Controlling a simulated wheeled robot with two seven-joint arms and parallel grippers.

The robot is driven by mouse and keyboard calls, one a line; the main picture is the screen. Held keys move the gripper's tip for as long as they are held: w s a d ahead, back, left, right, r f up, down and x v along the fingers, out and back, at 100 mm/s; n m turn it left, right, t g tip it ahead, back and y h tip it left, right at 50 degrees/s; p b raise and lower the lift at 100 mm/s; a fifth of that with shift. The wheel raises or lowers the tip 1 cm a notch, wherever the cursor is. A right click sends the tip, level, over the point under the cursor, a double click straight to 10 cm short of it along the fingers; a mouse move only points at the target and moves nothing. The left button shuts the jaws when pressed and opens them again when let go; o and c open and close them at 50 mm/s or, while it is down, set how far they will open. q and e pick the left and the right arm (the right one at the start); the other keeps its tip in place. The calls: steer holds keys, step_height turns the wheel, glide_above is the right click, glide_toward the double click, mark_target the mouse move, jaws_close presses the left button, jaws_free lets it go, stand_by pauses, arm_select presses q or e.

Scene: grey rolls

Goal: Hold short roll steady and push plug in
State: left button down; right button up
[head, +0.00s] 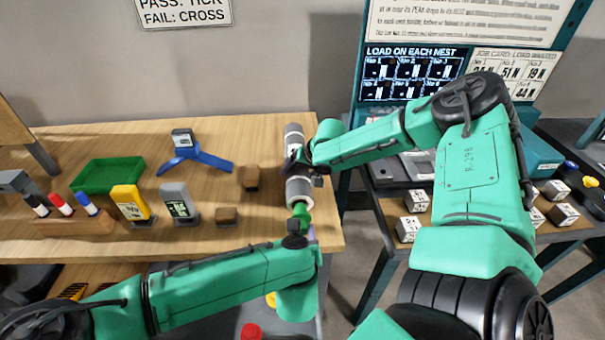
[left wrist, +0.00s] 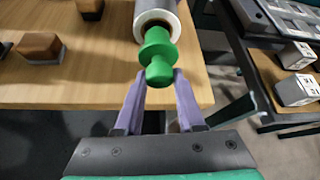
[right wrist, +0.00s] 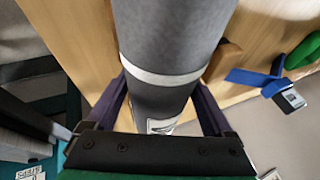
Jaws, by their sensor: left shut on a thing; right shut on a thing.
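The short grey roll (head: 297,189) lies along the right end of the wooden table, its open end towards me. My right gripper (head: 299,165) is shut around it; in the right wrist view the purple fingers flank the roll (right wrist: 168,50), which has a pale band. The green plug (head: 302,211) is at the roll's near end. My left gripper (left wrist: 159,75) is shut on the plug's knob. In the left wrist view the plug (left wrist: 157,48) lines up with the roll's mouth (left wrist: 157,17) and overlaps it; I cannot tell how deep it sits.
Small brown blocks (head: 250,178) stand left of the roll. Further left are a blue stand (head: 196,156), a green tray (head: 108,175), yellow and grey devices, and markers in a holder. The table's right edge is close to the roll. A second table holds white-grey blocks (head: 408,228).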

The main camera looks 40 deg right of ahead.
arm_select(q)
steer(key=shift+w+d, duration=0.65)
steer(key=shift+w, duration=0.2)
steer(key=shift+w+d, duration=0.6)
steer(key=shift+w, duration=0.2)
steer(key=shift+c, duration=2.2)
jaws_free()
steer(key=v, duration=1.2)
